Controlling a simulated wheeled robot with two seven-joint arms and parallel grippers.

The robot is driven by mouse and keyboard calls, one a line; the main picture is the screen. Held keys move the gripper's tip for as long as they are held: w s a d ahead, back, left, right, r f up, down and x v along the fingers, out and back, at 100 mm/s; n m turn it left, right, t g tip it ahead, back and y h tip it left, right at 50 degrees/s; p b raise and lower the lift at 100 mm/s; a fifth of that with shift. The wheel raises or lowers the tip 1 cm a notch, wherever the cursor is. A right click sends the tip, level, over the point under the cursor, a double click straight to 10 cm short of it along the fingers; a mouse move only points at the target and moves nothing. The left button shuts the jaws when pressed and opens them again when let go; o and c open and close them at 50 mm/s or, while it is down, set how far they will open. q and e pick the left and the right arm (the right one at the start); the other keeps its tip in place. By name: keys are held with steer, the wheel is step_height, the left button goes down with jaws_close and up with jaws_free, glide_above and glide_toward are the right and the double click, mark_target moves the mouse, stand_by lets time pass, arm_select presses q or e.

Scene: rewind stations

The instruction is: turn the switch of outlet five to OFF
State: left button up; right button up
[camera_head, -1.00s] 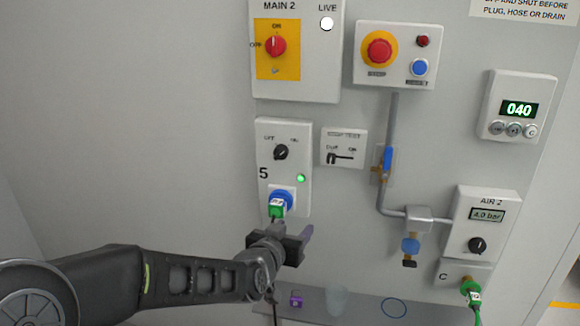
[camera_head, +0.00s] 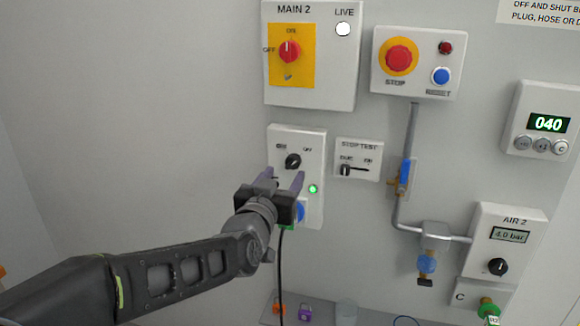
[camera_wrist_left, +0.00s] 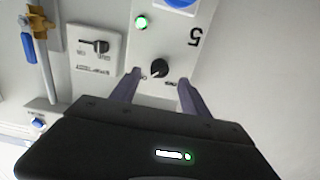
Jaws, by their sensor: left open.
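The outlet five box (camera_head: 315,150) is a pale panel on the wall with a black rotary switch (camera_head: 293,161) near its top and a lit green lamp (camera_head: 313,189). In the left wrist view the box appears upside down, with its number 5, the black switch (camera_wrist_left: 159,68) and the green lamp. My left gripper (camera_head: 286,180) is open in front of the box, just below the switch in the head view. In the left wrist view its two fingertips (camera_wrist_left: 159,80) lie either side of the switch; contact cannot be told. The gripper partly hides the blue socket (camera_head: 300,212). My right gripper is not in view.
The MAIN 2 box (camera_head: 345,75) with its red switch is above. A stop test box (camera_head: 358,172) is close on the right, then a pipe with a blue valve handle (camera_head: 405,172). A black cable (camera_head: 281,275) hangs below the socket. Left of the box is bare wall.

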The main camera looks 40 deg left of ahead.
mark_target(291, 166)
arm_select(q)
steer(key=x, duration=0.5)
steer(key=shift+w+p, duration=0.2)
steer(key=shift+p, duration=0.2)
jaws_close()
